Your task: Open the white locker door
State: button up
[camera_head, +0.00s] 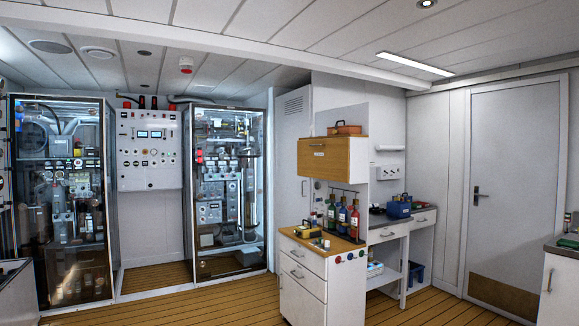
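A tall white locker door (291,150) with a slatted vent near its top stands at the middle of the view, just right of the right glass cabinet. It looks shut. A small handle or latch shows on its right side at about mid height. Its lower part is hidden behind the drawer unit and counter in front of it. My gripper is not in view.
A drawer unit (303,286) with several bottles on top stands in front of the locker. Glass-fronted equipment cabinets (228,185) are at left. A larger grey-white door (515,160) is at right. Wooden floor (190,305) is clear at front left.

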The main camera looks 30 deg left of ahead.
aim_at(292, 109)
jog(key=i+j+u, duration=1.4)
jog(key=i+u, duration=0.3)
jog(key=i+z, duration=0.1)
jog(key=i, duration=0.75)
jog(key=i+j+z, duration=0.15)
jog(key=i, duration=0.75)
jog(key=i+l+z, duration=0.1)
jog(key=i+z, duration=0.2)
jog(key=i, duration=0.35)
jog(key=i+z, duration=0.3)
jog(key=i, duration=0.3)
jog(key=i+j+z, duration=0.25)
jog(key=i, duration=0.4)
